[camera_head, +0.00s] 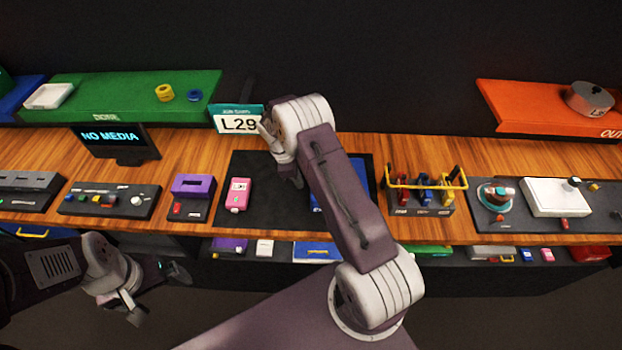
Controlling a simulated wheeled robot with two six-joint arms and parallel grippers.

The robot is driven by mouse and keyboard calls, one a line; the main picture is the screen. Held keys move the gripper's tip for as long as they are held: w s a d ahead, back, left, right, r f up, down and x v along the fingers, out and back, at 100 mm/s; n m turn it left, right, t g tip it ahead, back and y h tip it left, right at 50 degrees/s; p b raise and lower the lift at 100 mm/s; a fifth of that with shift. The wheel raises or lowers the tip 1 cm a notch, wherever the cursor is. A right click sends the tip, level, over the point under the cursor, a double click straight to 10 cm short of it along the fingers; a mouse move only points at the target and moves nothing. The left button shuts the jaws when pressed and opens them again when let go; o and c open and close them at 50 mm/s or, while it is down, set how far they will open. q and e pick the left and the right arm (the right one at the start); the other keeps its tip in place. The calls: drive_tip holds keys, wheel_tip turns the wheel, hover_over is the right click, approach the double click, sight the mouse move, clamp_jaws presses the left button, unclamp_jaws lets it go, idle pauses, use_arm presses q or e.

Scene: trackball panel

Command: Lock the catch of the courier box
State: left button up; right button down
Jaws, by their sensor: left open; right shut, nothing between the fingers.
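A blue object (315,197), possibly the courier box, lies on a dark mat (262,208) in the middle of the bench. My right arm covers most of it, and only blue edges show on either side. I cannot make out a catch or its position. My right gripper (290,168) is shut and empty, above the mat just left of the blue object. I cannot tell whether it touches anything. My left gripper (157,295) is open and empty, low at the left, in front of the bench edge and away from the mat.
A pink device (237,194) lies on the mat's left part. A purple box (192,190) stands left of the mat. A yellow-handled rack (425,187) stands right. An L29 sign (238,121) stands behind. The mat between pink device and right gripper is clear.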

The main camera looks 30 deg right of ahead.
drive_tip(key=d, duration=0.1)
drive_tip(key=s+d+p, duration=0.1)
drive_tip(key=d+p, duration=0.1)
drive_tip(key=shift+s+d+f, duration=0.25)
drive_tip(key=shift+s+f, duration=0.15)
drive_tip(key=shift+s+d, duration=0.1)
drive_tip(key=shift+s, duration=0.05)
